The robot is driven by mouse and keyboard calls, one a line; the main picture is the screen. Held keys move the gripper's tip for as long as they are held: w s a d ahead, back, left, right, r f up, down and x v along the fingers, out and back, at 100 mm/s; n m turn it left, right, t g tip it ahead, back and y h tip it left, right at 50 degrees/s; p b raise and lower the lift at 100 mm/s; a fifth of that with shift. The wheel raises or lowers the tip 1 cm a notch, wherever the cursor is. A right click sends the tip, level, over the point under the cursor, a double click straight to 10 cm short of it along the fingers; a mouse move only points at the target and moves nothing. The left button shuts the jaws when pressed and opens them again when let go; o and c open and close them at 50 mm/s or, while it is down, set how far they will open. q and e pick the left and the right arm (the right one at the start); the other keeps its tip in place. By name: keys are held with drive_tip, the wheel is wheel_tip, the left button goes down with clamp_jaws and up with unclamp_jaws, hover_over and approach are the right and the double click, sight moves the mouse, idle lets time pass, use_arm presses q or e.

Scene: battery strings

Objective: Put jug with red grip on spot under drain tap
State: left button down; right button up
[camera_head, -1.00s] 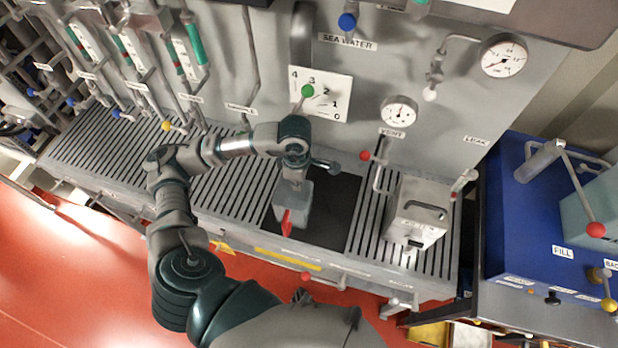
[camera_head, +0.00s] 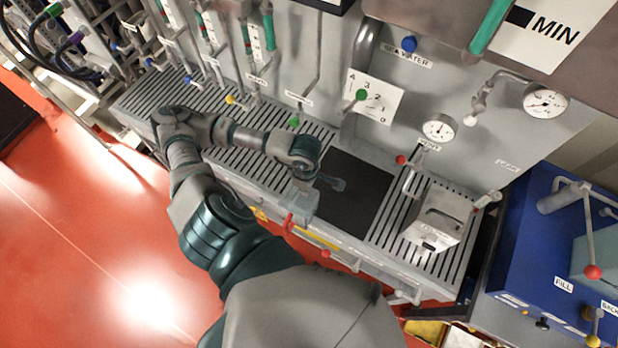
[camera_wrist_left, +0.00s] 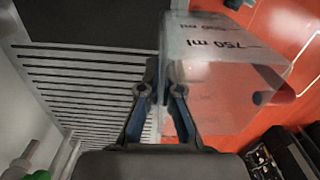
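The translucent jug (camera_head: 303,203) with its red grip (camera_head: 289,222) is at the front edge of the slatted bench, just left of the black mat. In the left wrist view the jug (camera_wrist_left: 215,50) fills the upper right, with volume marks such as 750 ml; its red grip (camera_wrist_left: 277,96) is partly seen. My left gripper (camera_wrist_left: 160,92) has its fingers closed at the jug's near wall. In the head view my left gripper (camera_head: 305,178) is above the jug and partly hides it. Several taps stand along the panel; their labels are too blurred to tell which is the drain tap.
The black mat (camera_head: 350,190) is bare. The slatted bench top (camera_head: 225,115) is mostly free left of it. A green-handled tap (camera_head: 294,122) and a yellow-handled tap (camera_head: 231,100) are at the panel's foot.

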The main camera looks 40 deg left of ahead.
use_arm(q)
drive_tip(key=shift+s+p, duration=0.65)
drive_tip(key=shift+p, duration=0.4)
use_arm(e)
drive_tip(key=shift+s+d+r, duration=0.15)
drive_tip(key=shift+s+r, duration=0.4)
drive_tip(key=shift+s+d+r, duration=0.15)
drive_tip(key=shift+s+r, duration=0.35)
drive_tip(key=shift+r, duration=0.05)
